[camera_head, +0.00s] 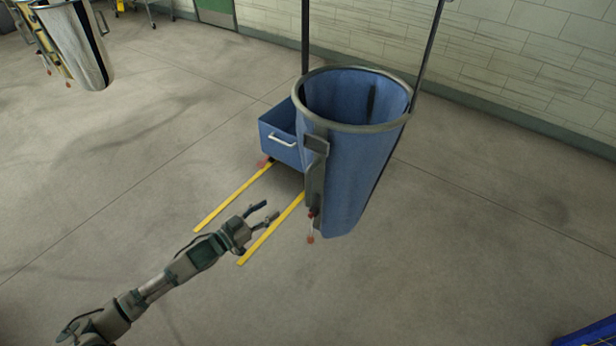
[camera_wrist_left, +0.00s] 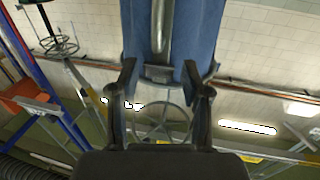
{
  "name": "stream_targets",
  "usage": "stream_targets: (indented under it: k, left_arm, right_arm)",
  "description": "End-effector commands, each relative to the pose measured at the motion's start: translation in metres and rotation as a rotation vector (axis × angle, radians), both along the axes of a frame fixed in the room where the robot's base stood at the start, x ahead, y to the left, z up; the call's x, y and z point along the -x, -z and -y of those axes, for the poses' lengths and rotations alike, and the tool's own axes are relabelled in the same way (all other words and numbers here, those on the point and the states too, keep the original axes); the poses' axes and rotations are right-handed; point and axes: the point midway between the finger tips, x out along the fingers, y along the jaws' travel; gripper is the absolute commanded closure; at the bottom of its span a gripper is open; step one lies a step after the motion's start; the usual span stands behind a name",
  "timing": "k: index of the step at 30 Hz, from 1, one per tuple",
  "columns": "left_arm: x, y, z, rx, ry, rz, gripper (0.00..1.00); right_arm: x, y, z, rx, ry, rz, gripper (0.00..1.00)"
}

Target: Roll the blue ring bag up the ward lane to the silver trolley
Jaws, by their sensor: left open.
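The blue ring bag (camera_head: 352,150) stands upright right of centre, a tall blue bag hung from a round grey metal ring. A grey bracket (camera_head: 315,170) runs down its near left side. My left gripper (camera_head: 270,214) is open and empty, low in front of the bag's left side and apart from it. In the left wrist view my open fingers (camera_wrist_left: 161,80) point at blue material (camera_wrist_left: 197,30) with a grey vertical bar; whether they touch it I cannot tell. A silver cylinder-shaped holder (camera_head: 75,45) stands far off at the upper left; I cannot tell whether it is the silver trolley.
A blue box with a white handle (camera_head: 279,139) sits just left of the bag. Two yellow strips (camera_head: 232,198) lie on the floor by my gripper. A brick wall (camera_head: 520,50) runs behind. A blue object (camera_head: 590,335) shows at the bottom right corner. The left floor is clear.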

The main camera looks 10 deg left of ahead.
Motion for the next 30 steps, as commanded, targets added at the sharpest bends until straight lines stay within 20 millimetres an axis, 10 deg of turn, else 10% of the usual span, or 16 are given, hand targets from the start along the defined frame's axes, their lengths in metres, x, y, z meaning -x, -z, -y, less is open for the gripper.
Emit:
stream_targets:
  k: [18, 30]
  left_arm:
    - [-0.112, 0.000, 0.059, 0.005, -0.001, 0.001, 0.53]
    - [-0.141, 0.001, 0.081, 0.001, -0.001, -0.001, 0.53]
  right_arm:
    - [0.001, -0.009, 0.012, 0.014, -0.003, -0.003, 1.00]
    - [0.003, -0.010, -0.007, -0.008, 0.002, -0.005, 1.00]
